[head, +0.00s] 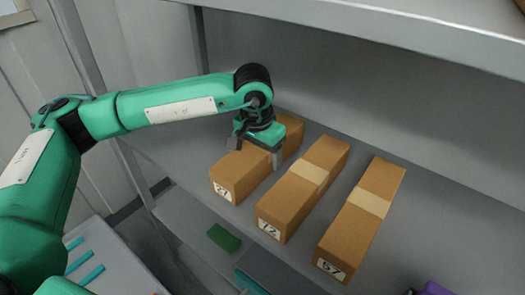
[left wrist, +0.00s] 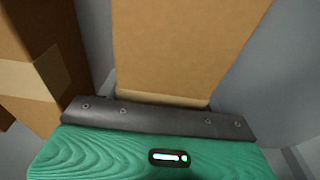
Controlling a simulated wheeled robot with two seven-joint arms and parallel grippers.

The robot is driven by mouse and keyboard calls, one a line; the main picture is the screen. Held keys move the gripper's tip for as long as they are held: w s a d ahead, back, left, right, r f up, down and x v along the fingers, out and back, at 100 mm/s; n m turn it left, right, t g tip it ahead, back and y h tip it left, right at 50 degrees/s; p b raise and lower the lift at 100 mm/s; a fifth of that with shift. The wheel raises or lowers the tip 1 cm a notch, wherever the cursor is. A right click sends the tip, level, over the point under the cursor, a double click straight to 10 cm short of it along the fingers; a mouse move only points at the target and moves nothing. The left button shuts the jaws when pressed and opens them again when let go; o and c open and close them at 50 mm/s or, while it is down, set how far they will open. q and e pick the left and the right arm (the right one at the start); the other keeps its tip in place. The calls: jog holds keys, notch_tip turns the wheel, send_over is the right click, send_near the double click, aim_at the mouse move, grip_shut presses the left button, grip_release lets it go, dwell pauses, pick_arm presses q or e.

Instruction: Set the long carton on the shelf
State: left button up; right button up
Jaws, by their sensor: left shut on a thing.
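My left gripper (head: 256,150) reaches down over the leftmost of three long brown cartons (head: 236,175), with one finger on each side of it. It is shut on this carton, which has a white number label on its near end. The carton lies along the shelf (head: 215,110), level with its neighbours; I cannot tell whether it rests fully on the shelf. In the left wrist view the held carton (left wrist: 190,45) runs away from the gripper (left wrist: 160,120), with a tape band partly hidden by the gripper edge. My right gripper is not in view.
Two similar taped cartons, a middle one (head: 299,192) and a right one (head: 360,220), lie parallel to the right, with narrow gaps. An upper shelf (head: 400,35) hangs above. A metal post (head: 85,60) stands left. A green block (head: 224,238) and a purple thing (head: 436,288) lie lower down.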

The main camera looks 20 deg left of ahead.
pick_arm(q)
jog(key=shift+w+f, duration=0.1)
jog(key=shift+f, duration=0.1)
jog(key=o, duration=1.2)
jog(key=shift+r, duration=0.1)
jog(key=shift+r, duration=0.1)
jog(key=shift+r, duration=0.15)
jog(key=r+b, duration=0.1)
jog(key=r, duration=0.2)
jog(key=s+r+b, duration=0.1)
jog(key=r+b, duration=0.1)
jog(key=r, duration=0.2)
jog(key=r+b, duration=0.2)
jog(key=r, duration=0.1)
jog(key=shift+s+a+r, duration=0.15)
jog(key=shift+s+a, duration=0.05)
jog(key=shift+s, duration=0.1)
jog(key=shift+s+a+r, duration=0.1)
jog(key=shift+r, duration=0.6)
jog(key=shift+f, duration=0.1)
